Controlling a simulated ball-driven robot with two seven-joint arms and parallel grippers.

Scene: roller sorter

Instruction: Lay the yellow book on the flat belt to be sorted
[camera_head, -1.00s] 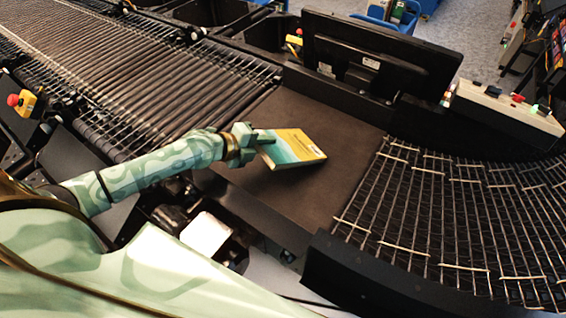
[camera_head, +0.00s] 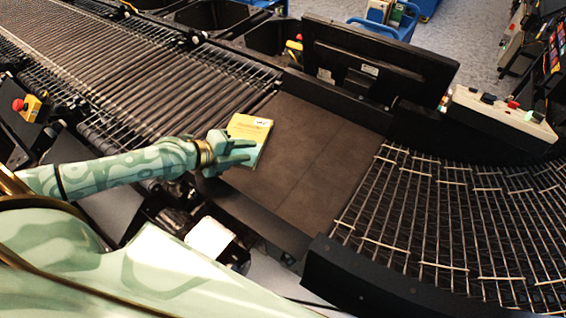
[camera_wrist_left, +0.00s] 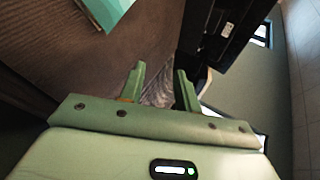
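The yellow book (camera_head: 250,132), with a teal lower part, lies on the left end of the flat dark belt (camera_head: 300,165), at the edge of the rollers. My left gripper (camera_head: 246,151) is just in front of the book in the head view and overlaps its near part. In the left wrist view the gripper (camera_wrist_left: 160,75) has its two fingers apart with nothing between them. A teal corner of the book (camera_wrist_left: 108,10) shows at the top left there, clear of the fingers. My right gripper is not in view.
Rollers (camera_head: 150,85) run off to the upper left. A curved wire-and-roller conveyor (camera_head: 455,225) adjoins the belt on the right. A black monitor (camera_head: 380,55) stands behind the belt. The middle and right of the belt are bare.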

